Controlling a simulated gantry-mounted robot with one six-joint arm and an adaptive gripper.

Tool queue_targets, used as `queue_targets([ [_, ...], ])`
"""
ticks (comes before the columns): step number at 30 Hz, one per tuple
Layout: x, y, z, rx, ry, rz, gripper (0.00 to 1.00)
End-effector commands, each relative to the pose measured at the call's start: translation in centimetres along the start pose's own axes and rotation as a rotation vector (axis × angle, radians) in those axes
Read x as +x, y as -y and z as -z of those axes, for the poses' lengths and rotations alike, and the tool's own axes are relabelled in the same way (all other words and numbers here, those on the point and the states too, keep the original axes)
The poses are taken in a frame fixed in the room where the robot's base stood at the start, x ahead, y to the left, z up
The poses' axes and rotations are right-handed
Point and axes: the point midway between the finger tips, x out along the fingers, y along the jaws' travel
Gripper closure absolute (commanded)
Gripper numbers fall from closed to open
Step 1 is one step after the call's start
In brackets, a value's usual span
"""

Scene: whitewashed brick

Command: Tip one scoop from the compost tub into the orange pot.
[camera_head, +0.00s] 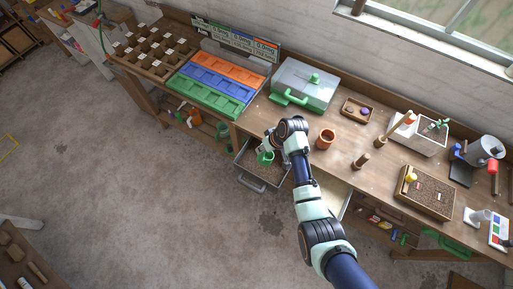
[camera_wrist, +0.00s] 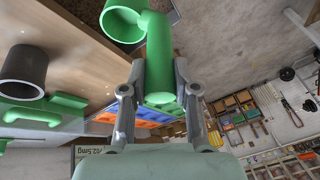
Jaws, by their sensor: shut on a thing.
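My gripper (camera_head: 268,145) is shut on the handle of a green scoop (camera_head: 265,157), in front of the bench and above an open drawer. No tub is clearly recognisable as the compost tub; a wooden box (camera_head: 448,208) filled with brown granular material sits on the bench at right.
A grey toolbox (camera_head: 305,82) with green handle stands behind the pot. Colored trays (camera_head: 215,82) lie to the left. The open drawer (camera_head: 250,180) juts out below my gripper. A small wooden tray (camera_head: 349,116), a brown upright object (camera_head: 361,160) and a white box (camera_head: 428,145) stand rightward.

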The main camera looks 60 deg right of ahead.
Motion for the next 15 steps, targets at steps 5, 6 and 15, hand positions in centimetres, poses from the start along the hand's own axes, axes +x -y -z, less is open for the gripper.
queue_targets([
  [5,0.8,-0.1,-0.3,-0.001,0.000,0.000,1.00],
  [6,1.1,-0.2,-0.4,-0.001,0.000,0.000,1.00],
  [15,4.3,-0.9,-1.5,-0.001,0.000,0.000,1.00],
])
